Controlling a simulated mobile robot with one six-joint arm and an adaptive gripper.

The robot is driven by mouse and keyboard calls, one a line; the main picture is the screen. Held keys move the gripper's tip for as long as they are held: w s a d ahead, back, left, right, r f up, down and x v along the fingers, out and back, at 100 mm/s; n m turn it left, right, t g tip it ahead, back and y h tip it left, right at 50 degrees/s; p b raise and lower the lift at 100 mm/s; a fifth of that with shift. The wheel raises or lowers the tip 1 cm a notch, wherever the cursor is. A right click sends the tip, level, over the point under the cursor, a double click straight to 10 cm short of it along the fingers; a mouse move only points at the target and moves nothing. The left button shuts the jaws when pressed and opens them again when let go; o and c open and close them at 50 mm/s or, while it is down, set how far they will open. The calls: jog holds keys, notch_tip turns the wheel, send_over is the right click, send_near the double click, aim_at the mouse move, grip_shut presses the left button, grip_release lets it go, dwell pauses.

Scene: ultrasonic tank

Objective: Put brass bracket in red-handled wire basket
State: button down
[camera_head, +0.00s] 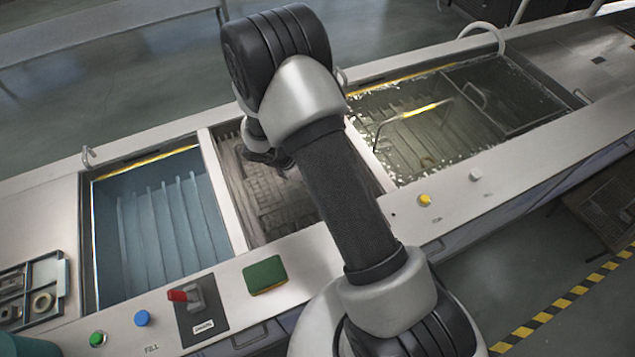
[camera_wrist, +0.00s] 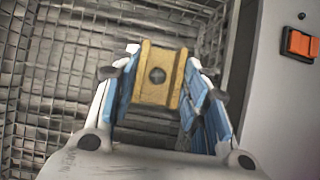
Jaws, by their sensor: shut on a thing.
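The brass bracket (camera_wrist: 158,76) is a yellow block-like piece with a round hole, between the blue-padded fingers of my gripper (camera_wrist: 157,85) in the wrist view. My gripper is shut on it. Behind and below it are the wire mesh walls of a basket (camera_wrist: 60,65); I cannot tell how far the bracket is from the mesh. In the head view a wire basket (camera_head: 262,185) is in the middle bay, partly covered by my arm. My gripper is mostly hidden there behind the arm. No red handle on the basket is clear to me.
A blue-lined tank (camera_head: 165,225) is left of the middle bay, and a liquid-filled tank (camera_head: 440,125) is right. The front counter holds a green pad (camera_head: 265,275), a red lever (camera_head: 178,295) and buttons. An orange-red piece (camera_wrist: 299,45) is on the grey surface at the wrist view's right.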

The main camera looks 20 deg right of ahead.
jog(key=shift+f+b, duration=0.3)
jog(key=shift+f, duration=1.15)
jog(key=shift+f, duration=0.1)
jog(key=c, duration=1.2)
grip_release()
